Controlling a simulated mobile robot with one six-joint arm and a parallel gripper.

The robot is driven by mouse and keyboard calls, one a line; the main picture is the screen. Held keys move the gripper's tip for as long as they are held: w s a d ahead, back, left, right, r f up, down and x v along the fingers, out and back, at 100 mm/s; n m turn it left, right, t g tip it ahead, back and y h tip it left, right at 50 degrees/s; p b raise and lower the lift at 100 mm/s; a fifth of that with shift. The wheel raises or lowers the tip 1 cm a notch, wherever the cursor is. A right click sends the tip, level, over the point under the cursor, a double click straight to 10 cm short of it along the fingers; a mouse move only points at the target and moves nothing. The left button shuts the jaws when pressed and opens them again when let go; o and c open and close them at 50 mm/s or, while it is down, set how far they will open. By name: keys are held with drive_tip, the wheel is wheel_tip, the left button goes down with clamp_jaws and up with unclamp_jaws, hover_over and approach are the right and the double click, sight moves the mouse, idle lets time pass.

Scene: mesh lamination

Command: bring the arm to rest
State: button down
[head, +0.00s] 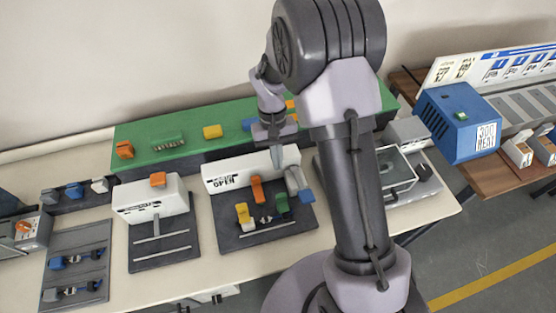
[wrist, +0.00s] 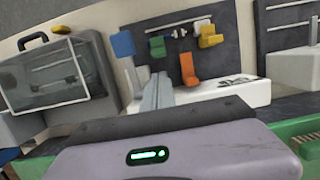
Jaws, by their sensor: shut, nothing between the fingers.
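My gripper (head: 277,160) is shut and empty. In the head view it points down in front of the green shelf (head: 188,158), over the white block marked "OPEN" (head: 226,176). My arm rises in the foreground and hides part of the bench. In the wrist view my closed fingers (wrist: 157,92) stand in front of the same white block (wrist: 222,91). I cannot tell how far they are from it.
Beside my fingers are an orange lever (head: 257,190), a blue-grey lever (head: 296,181), a yellow clip (head: 242,214) and a green clip (head: 282,204). A clear-lidded case (wrist: 58,75) is close by. A blue box (head: 452,125) stands at the right.

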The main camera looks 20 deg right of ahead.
drive_tip(key=s+a+r+m+t+b, duration=0.1)
drive_tip(key=s+r+m+t+b, duration=0.2)
drive_tip(key=r+b, duration=0.5)
drive_tip(key=s+a+r+t+y+b, duration=0.1)
drive_tip(key=s+r+t, duration=0.1)
drive_tip(key=s, duration=0.6)
drive_tip(key=s+a+r+m+t+y+b, duration=0.1)
drive_tip(key=s+r+t+b, duration=0.1)
drive_tip(key=s, duration=0.6)
drive_tip(key=shift+r+t, duration=0.7)
drive_tip(key=shift+t, duration=0.1)
